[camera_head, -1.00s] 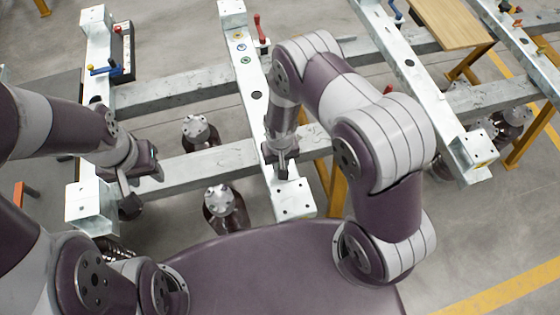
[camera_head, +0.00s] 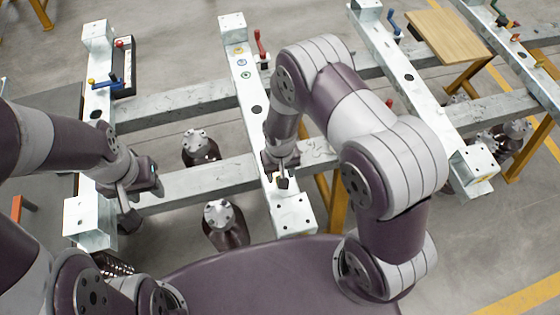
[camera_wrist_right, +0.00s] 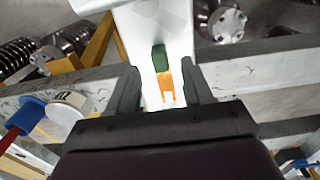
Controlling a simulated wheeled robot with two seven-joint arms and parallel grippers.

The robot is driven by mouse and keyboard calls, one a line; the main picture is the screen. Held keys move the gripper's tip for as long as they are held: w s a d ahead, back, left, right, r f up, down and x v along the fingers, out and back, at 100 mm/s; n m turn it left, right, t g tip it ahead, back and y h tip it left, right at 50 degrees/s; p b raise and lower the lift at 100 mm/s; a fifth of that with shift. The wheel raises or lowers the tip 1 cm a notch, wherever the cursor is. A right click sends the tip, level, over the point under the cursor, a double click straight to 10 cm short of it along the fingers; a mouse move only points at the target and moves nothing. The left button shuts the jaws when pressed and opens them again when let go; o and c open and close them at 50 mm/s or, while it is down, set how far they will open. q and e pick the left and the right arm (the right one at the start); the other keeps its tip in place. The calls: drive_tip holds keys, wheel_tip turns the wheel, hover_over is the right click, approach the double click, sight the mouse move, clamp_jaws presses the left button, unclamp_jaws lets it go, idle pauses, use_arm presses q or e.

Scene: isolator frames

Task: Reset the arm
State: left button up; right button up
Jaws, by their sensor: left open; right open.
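My right gripper (camera_head: 281,181) hangs over the near end of the middle white metal beam (camera_head: 291,214). In the right wrist view its two fingers (camera_wrist_right: 159,68) stand apart, with the white beam, a green piece (camera_wrist_right: 160,58) and an orange piece (camera_wrist_right: 166,85) showing between them. I cannot tell whether the fingers touch these pieces. My left gripper (camera_head: 130,212) is beside the near end of the left white beam (camera_head: 92,216). Its fingers are small and dark, and nothing is seen held in them.
A black control box (camera_head: 124,66) stands on the left beam. A red lever (camera_head: 259,45) rises by the middle beam. Grey cross rails (camera_head: 190,180) join the beams. Dark bolted cylinders (camera_head: 200,147) stand below. A wooden board (camera_head: 447,34) lies at the far right.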

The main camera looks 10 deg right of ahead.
wheel_tip(320, 180, up, 9)
drive_tip(key=s+d+r, duration=0.3)
drive_tip(key=s+r, duration=0.1)
drive_tip(key=r, duration=0.2)
drive_tip(key=s+d+r+t, duration=0.1)
drive_tip(key=s+d+r, duration=0.3)
drive_tip(key=r, duration=0.2)
drive_tip(key=shift+s+d+r, duration=0.15)
drive_tip(key=shift+s+r, duration=0.05)
drive_tip(key=shift+s, duration=0.05)
drive_tip(key=shift+s, duration=0.15)
